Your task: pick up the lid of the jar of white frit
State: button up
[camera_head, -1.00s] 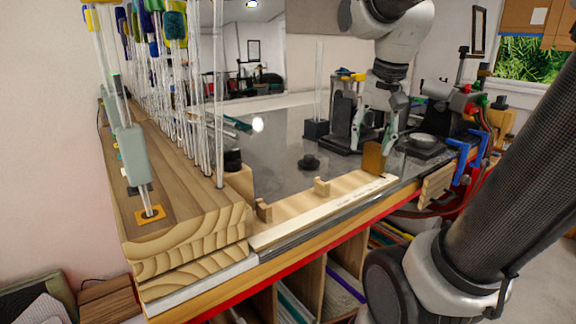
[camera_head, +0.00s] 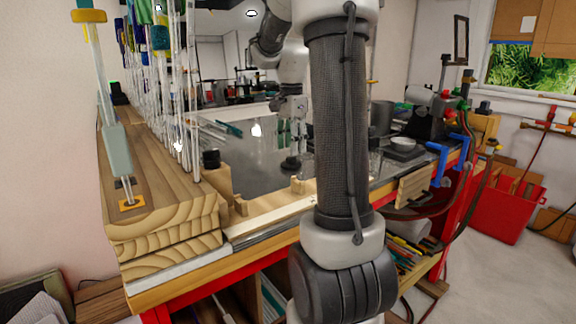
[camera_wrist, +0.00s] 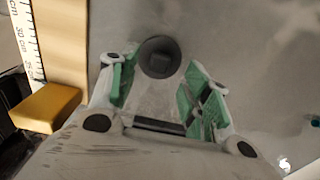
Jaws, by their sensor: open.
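A dark round lid with a small square knob (camera_wrist: 160,57) shows in the wrist view, at the far end of the gap between my fingertips. In the head view the dark lid (camera_head: 291,163) is small, low over the grey bench top, directly below my gripper (camera_head: 292,138). My gripper also shows in the wrist view (camera_wrist: 157,78), open, its green-padded fingers apart and nothing held between them. I cannot clearly make out the jar or any white frit.
Tall glass rods stand in a wooden rack (camera_head: 150,190) at left. A small dark pot (camera_head: 211,158) stands beside it. A wooden block (camera_wrist: 45,108) and a ruler strip (camera_wrist: 22,40) lie left of my gripper. The grey bench top (camera_head: 255,180) around the lid is mostly clear.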

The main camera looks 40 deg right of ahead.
aim_at(291, 162)
notch_tip(291, 162, down, 4)
jog(key=shift+r, duration=0.2)
jog(key=shift+c, duration=0.4)
jog(key=c, duration=0.8)
